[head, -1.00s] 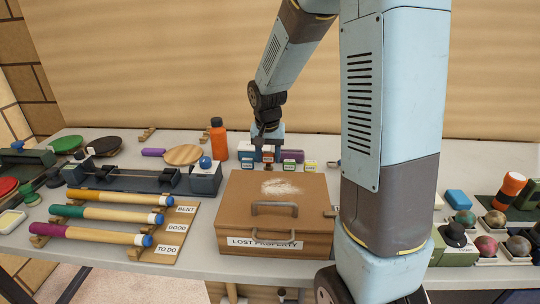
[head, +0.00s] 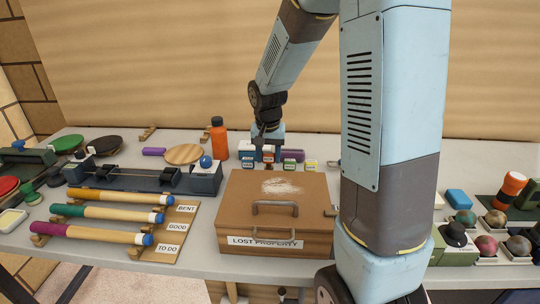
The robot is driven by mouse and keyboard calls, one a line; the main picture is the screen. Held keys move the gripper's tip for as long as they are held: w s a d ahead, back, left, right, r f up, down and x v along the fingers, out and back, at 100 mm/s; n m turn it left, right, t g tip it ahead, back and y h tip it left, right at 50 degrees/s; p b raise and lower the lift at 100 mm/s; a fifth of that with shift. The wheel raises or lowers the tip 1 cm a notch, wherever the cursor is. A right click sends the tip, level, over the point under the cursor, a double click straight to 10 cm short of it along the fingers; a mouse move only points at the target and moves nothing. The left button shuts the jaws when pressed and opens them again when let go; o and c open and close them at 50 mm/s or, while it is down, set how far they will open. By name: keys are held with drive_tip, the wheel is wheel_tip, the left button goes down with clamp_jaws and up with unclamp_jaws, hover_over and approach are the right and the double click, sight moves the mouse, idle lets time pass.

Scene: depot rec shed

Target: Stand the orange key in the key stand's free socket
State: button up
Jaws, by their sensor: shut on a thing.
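My gripper (head: 268,140) is at the back of the table, low over the row of small coloured blocks with white tags that looks like the key stand (head: 290,165). It is small and dark in the head view, and its fingers are partly lost against the wrist. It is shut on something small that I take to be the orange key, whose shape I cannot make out. The blocks show blue (head: 248,154), red (head: 268,151), green (head: 290,162) and yellow (head: 311,164). The free socket cannot be told at this size. The lost property box hides what lies low behind it.
The brown lost property box (head: 235,215) stands in front of the row. An orange bottle (head: 218,140) and a round wooden disc (head: 184,154) are left of it. My upright arm link blocks the view on the right.

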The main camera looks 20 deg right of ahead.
drive_tip(key=shift+f, duration=1.15)
idle(0.9)
idle(0.3)
drive_tip(key=o, duration=1.1)
drive_tip(key=shift+r, duration=0.15)
drive_tip(key=shift+w+r, duration=0.1)
drive_tip(key=shift+r, duration=4.25)
